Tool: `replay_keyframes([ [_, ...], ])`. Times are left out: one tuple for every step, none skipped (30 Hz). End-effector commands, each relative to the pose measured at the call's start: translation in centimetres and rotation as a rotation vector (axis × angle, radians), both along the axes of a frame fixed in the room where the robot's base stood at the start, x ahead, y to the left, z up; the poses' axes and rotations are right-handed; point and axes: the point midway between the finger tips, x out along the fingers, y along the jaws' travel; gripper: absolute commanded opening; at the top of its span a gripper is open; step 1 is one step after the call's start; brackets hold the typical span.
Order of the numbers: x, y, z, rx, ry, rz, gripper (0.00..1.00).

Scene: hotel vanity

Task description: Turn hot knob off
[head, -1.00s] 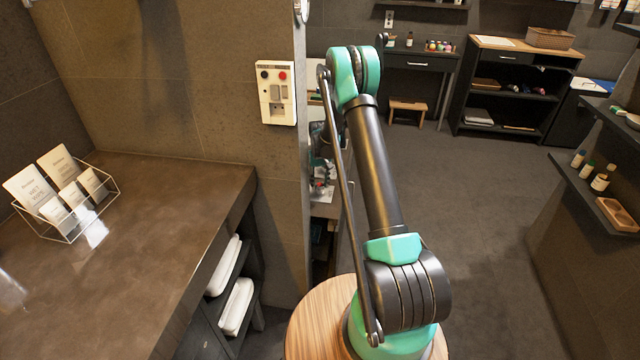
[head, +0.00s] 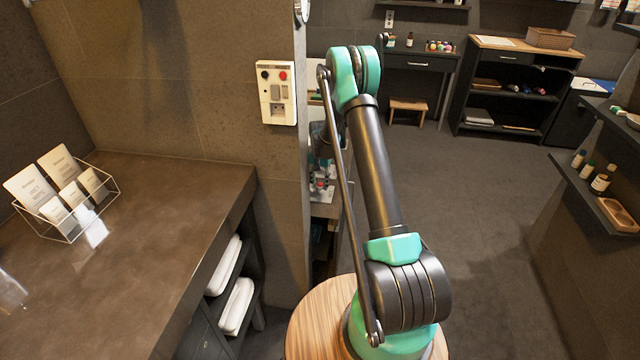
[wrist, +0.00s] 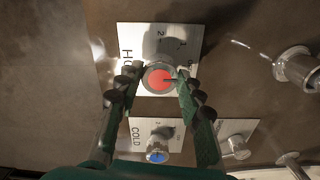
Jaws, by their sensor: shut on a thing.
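The hot knob (wrist: 158,79) has a red cap and sits on a white plate (wrist: 131,58) marked HOT, with numbers around the knob. In the wrist view my gripper (wrist: 158,84) has one green-and-black finger on each side of the knob, closed on it. A dark pointer line on the red cap points to the right. The cold knob (wrist: 157,152), with a blue cap, is on its own plate marked COLD (wrist: 135,133), below the hot one. In the head view the gripper is mostly hidden behind my arm and the wall corner.
Metal fittings (wrist: 298,70) stick out of the wall at the right of the wrist view, and another (wrist: 236,146) sits beside the cold knob. In the head view a counter (head: 140,240) with a wire card rack (head: 75,228) stands left. Open floor lies right.

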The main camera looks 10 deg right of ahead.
Motion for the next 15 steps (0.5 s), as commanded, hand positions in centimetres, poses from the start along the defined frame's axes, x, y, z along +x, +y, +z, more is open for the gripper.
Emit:
replay_keyframes([
  [0.05, -0.01, 0.02, 0.0, -0.001, -0.004, 0.08],
  [0.05, -0.01, 0.02, 0.0, -0.001, -0.006, 0.08],
  [0.05, -0.01, 0.02, 0.0, -0.001, -0.007, 0.08],
  [0.05, -0.01, 0.02, 0.0, -0.001, -0.008, 0.08],
  [0.05, -0.01, 0.02, 0.0, -0.001, -0.008, 0.08],
  [0.05, -0.01, 0.02, 0.0, -0.001, -0.008, 0.08],
  [0.05, -0.01, 0.02, 0.0, -0.001, -0.008, 0.08],
  [0.05, -0.01, 0.02, 0.0, -0.001, -0.008, 0.08],
  [0.05, -0.01, 0.02, 0.0, -0.001, -0.008, 0.08],
  [0.05, -0.01, 0.02, 0.0, -0.001, -0.007, 0.08],
  [0.05, -0.01, 0.02, 0.0, -0.001, -0.007, 0.08],
  [0.05, -0.01, 0.02, 0.0, -0.001, -0.007, 0.08],
  [0.05, -0.01, 0.02, 0.0, -0.001, -0.007, 0.38],
  [0.06, -0.01, 0.02, 0.0, -0.001, -0.007, 0.42],
  [0.05, -0.02, 0.02, 0.0, -0.001, -0.007, 0.47],
])
